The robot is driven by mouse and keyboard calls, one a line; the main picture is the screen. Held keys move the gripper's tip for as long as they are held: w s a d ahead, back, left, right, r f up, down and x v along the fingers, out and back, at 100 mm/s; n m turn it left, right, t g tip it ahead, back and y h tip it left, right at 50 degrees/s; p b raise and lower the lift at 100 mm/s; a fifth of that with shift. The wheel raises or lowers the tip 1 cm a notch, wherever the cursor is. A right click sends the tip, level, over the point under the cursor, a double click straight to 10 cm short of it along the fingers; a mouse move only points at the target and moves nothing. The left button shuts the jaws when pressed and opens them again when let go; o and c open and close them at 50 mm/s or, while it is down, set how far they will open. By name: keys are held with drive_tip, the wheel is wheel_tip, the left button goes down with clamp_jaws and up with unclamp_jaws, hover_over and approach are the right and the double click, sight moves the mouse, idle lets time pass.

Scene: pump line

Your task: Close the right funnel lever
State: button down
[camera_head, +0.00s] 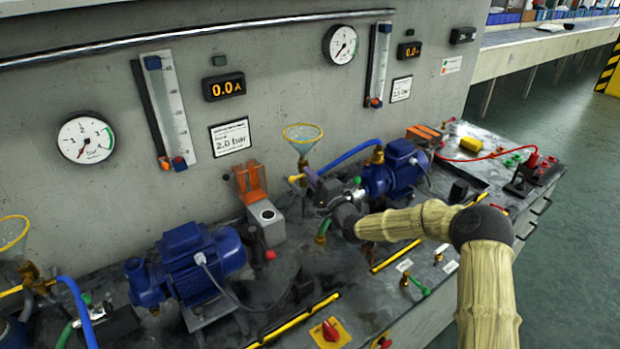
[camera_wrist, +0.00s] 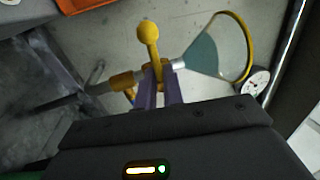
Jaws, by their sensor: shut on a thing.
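The right funnel (camera_head: 302,135) is a pale cone with a yellow rim, standing in front of the grey back wall. In the wrist view the funnel (camera_wrist: 215,52) lies to the right of my fingers. Its yellow lever (camera_head: 294,178) sticks out to the left, crosswise to the funnel pipe. In the wrist view the lever (camera_wrist: 153,48) ends in a round yellow knob and crosses the pipe. My gripper (camera_head: 312,178) is at the valve below the funnel. In the wrist view the purple fingers of my gripper (camera_wrist: 162,80) are shut on the lever near its base, partly hiding it.
A blue pump (camera_head: 392,170) with a blue hose stands right of the valve. Another blue pump (camera_head: 190,262) stands front left. An orange-and-grey block (camera_head: 252,185) is close on the left. The left funnel (camera_head: 12,232) is at the picture's edge. Green floor lies open at right.

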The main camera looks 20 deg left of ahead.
drive_tip(key=c, duration=1.5)
unclamp_jaws()
drive_tip(key=shift+c, duration=0.2)
drive_tip(key=b+v, duration=0.1)
drive_tip(key=v, duration=1.6)
drive_tip(key=shift+d+b, duration=0.2)
drive_tip(key=shift+b, duration=0.1)
drive_tip(key=shift+f, duration=0.1)
